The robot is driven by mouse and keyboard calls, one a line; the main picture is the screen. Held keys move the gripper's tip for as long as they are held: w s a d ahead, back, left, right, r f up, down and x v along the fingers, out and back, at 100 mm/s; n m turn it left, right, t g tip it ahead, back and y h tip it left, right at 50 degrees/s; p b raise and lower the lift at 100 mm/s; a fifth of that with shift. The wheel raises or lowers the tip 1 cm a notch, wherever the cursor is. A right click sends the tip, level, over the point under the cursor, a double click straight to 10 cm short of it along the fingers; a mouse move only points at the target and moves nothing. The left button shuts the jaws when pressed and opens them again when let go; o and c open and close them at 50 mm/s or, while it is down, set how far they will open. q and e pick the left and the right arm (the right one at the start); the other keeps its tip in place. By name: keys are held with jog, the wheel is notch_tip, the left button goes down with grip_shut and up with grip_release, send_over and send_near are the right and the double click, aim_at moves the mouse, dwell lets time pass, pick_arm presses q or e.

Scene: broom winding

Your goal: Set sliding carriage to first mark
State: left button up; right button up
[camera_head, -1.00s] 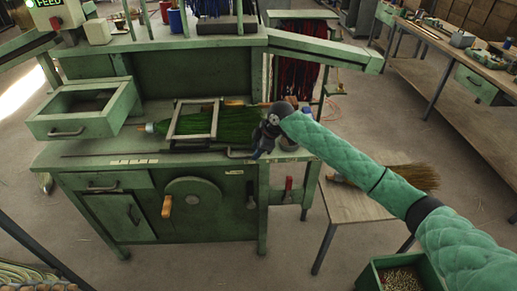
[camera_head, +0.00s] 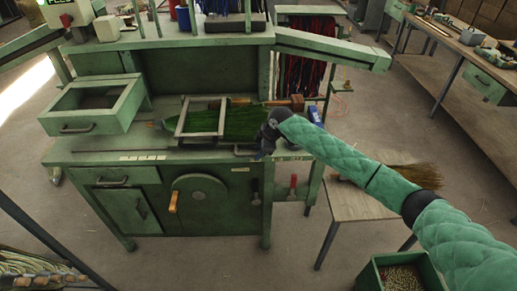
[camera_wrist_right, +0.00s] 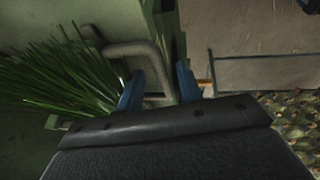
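The sliding carriage is a grey rectangular metal frame (camera_head: 222,122) lying around green broom bristles (camera_head: 240,124) on the green machine's worktop. A bent grey handle bar shows at its right front, and large in the right wrist view (camera_wrist_right: 158,62). Small pale mark labels (camera_head: 142,158) sit on the worktop's front edge at left, with others (camera_head: 290,157) at right. My right gripper (camera_head: 262,152) is at the worktop's front edge, right of the carriage. Its blue fingertips (camera_wrist_right: 158,88) are apart, with the handle bar showing between and beyond them; contact cannot be told. My left gripper is not in view.
An open drawer (camera_head: 88,122) juts out at the worktop's left. Below are a round disc with a wooden knob (camera_head: 173,201) and a red-handled lever (camera_head: 293,186). A side table (camera_head: 345,205) with a finished broom stands right. A green bin (camera_head: 370,276) is at lower right.

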jog(key=shift+f, duration=0.2)
jog(key=shift+a, duration=0.1)
grip_shut()
